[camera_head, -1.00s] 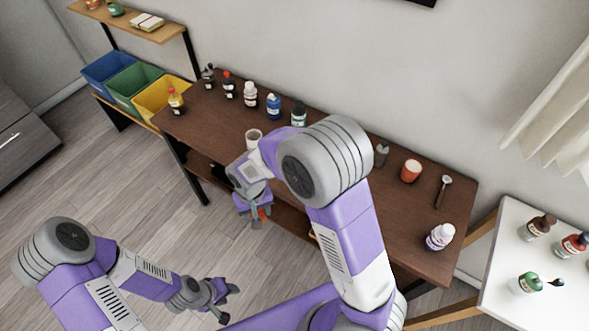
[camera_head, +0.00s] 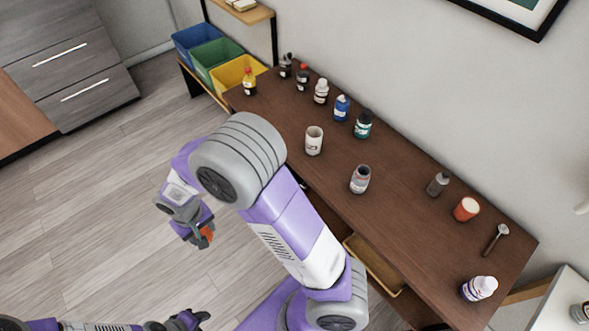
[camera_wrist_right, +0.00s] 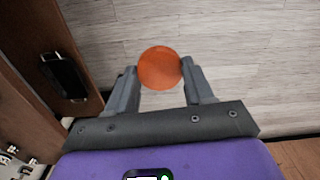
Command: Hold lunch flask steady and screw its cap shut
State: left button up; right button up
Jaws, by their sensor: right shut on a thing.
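My right gripper (camera_head: 203,238) is over the floor, left of the brown table, and shut on a small round orange thing (camera_head: 207,235). In the right wrist view the orange disc (camera_wrist_right: 160,68) sits between the two fingertips; it looks like a cap, though I cannot be sure. I cannot tell for certain which vessel is the lunch flask. An open grey jar with a label (camera_head: 360,180) stands upright on the table, and a white cup (camera_head: 314,141) stands behind it to the left. My left gripper (camera_head: 190,319) is at the bottom edge, partly cut off.
Several bottles line the back of the table (camera_head: 410,240), including a teal one (camera_head: 363,123). An orange cup (camera_head: 466,209), a spoon-like tool (camera_head: 496,240) and a white bottle (camera_head: 479,288) are at the right. A drawer (camera_head: 373,266) is open at the table's front. Coloured bins (camera_head: 215,58) stand beyond.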

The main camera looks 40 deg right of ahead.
aim_at(360, 179)
jog(key=i, duration=0.9)
jog(key=z, duration=4.25)
